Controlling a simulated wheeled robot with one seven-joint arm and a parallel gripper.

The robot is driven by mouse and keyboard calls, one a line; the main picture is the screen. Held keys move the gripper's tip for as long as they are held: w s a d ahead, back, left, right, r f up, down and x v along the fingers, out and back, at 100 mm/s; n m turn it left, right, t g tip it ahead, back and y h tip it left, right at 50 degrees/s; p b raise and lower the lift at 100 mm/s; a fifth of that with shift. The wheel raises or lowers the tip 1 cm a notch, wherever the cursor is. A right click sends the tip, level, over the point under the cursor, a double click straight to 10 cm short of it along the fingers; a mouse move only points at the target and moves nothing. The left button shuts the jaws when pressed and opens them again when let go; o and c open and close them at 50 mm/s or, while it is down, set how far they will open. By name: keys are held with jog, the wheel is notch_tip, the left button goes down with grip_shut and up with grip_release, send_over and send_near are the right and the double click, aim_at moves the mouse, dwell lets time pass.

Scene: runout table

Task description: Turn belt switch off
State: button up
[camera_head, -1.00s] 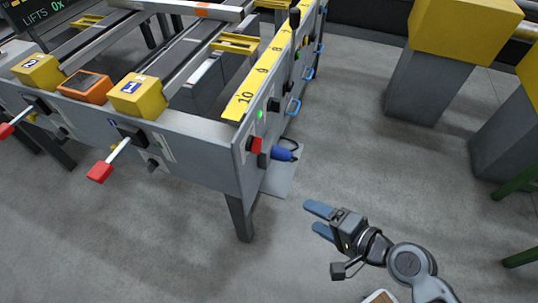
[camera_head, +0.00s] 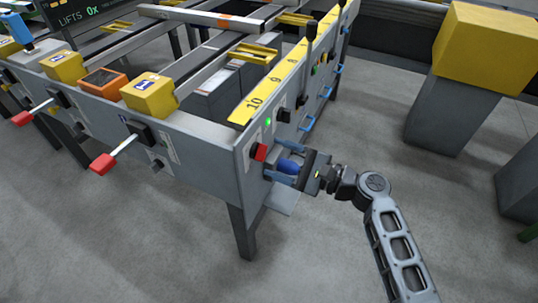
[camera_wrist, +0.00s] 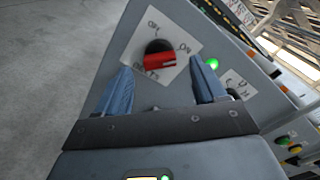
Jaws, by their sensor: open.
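The belt switch is a red knob (camera_head: 261,152) on a black base at the corner of the grey table's side panel. In the wrist view the red knob (camera_wrist: 160,62) sits on a white label plate, with lettering that seems to read ON at the right; its red bar lies nearly level. My gripper (camera_head: 273,159) is open and faces the panel. In the wrist view its two blue fingers (camera_wrist: 162,70) stand either side of the knob, apparently short of it and not touching. A lit green lamp (camera_head: 268,122) is above the knob.
Black levers (camera_head: 312,32) and blue loops (camera_head: 307,124) line the same panel. A yellow-topped grey block (camera_head: 452,110) stands at right. The floor between is clear.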

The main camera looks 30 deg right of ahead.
aim_at(259, 152)
jog(key=shift+x, duration=1.55)
jog(key=c, duration=1.1)
